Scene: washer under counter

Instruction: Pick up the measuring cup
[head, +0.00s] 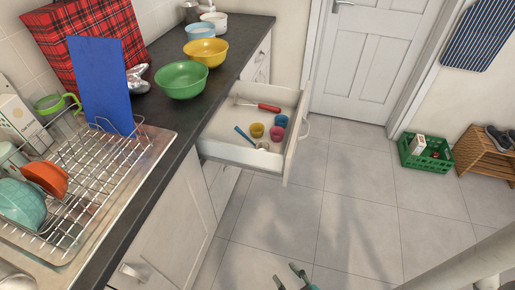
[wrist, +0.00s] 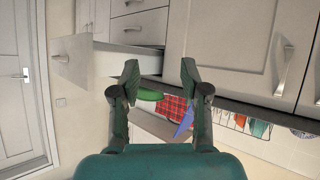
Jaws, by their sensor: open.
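An open drawer (head: 225,149) under the counter holds several small items. Small cups in it are yellow (head: 257,130), blue (head: 281,120) and pinkish red (head: 277,133); I cannot tell for sure which is the measuring cup. A small pale item (head: 262,145) lies near the drawer's front side. My gripper (head: 290,276) is at the bottom edge of the head view, over the floor, well apart from the drawer. In the wrist view my gripper (wrist: 160,72) is open with nothing between its fingers. The open drawer (wrist: 85,62) shows there from outside; its contents are hidden.
A red-handled tool (head: 262,107) and a blue-handled tool (head: 244,134) also lie in the drawer. Green (head: 181,80) and yellow (head: 206,52) bowls stand on the counter above. A dish rack (head: 95,185) is at left. The tiled floor (head: 340,205) right of the drawer is clear.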

